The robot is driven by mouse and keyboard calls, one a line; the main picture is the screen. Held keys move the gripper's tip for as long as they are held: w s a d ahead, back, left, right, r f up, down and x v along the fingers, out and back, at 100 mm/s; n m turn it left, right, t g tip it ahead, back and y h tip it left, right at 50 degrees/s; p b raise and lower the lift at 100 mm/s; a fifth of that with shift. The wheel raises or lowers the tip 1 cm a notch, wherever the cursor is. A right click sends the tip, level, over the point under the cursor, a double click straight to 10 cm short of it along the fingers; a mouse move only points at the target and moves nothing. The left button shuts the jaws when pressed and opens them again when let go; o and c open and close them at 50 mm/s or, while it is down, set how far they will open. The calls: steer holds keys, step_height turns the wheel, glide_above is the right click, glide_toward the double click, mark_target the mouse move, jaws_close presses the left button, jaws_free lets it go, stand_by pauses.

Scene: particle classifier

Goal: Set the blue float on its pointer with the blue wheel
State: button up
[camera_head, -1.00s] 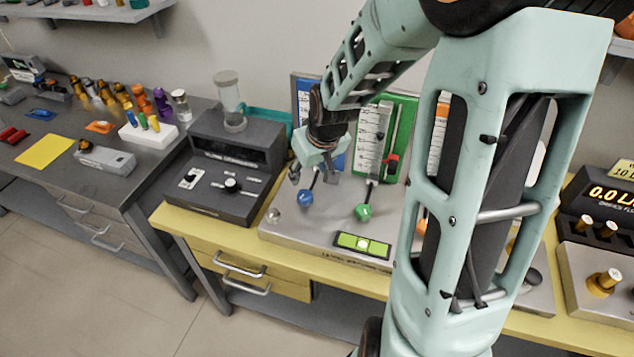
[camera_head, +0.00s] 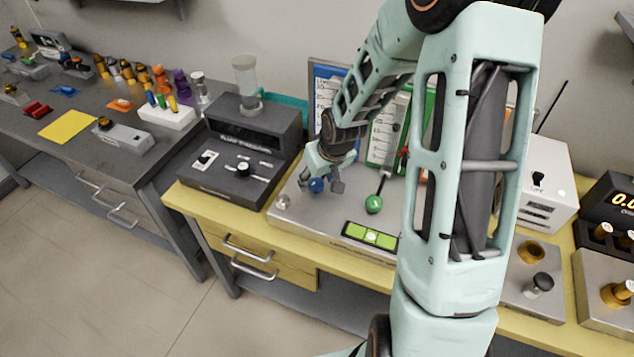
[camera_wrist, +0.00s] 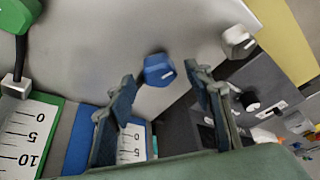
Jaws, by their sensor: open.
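The blue wheel (camera_head: 316,185) is on the grey metal base plate, in front of the blue scale panel (camera_head: 322,88). My gripper (camera_head: 327,187) is at the wheel, with its fingers around or just above it. In the wrist view the blue wheel (camera_wrist: 158,70) lies just past the gap between the two open fingers of my gripper (camera_wrist: 166,84), and I see no contact. The blue panel's scale (camera_wrist: 132,142) shows partly behind a finger. The blue float and its pointer are hidden behind my arm in the head view and cannot be made out in the wrist view.
The green wheel (camera_head: 374,204) on its stem stands right of my gripper, before the green scale panel (camera_head: 384,135). A dark grey instrument box (camera_head: 240,150) stands to the left. A metal knob (camera_head: 282,201) sits at the plate's left corner.

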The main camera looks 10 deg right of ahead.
steer(key=shift+w+f, duration=0.25)
steer(key=shift+f, duration=0.4)
steer(key=shift+c, duration=0.3)
steer(key=c, duration=1.1)
steer(key=shift+r, duration=0.1)
steer(key=shift+n+p, duration=0.4)
steer(key=shift+p, duration=0.1)
steer(key=o, duration=1.2)
steer(key=shift+c, duration=0.2)
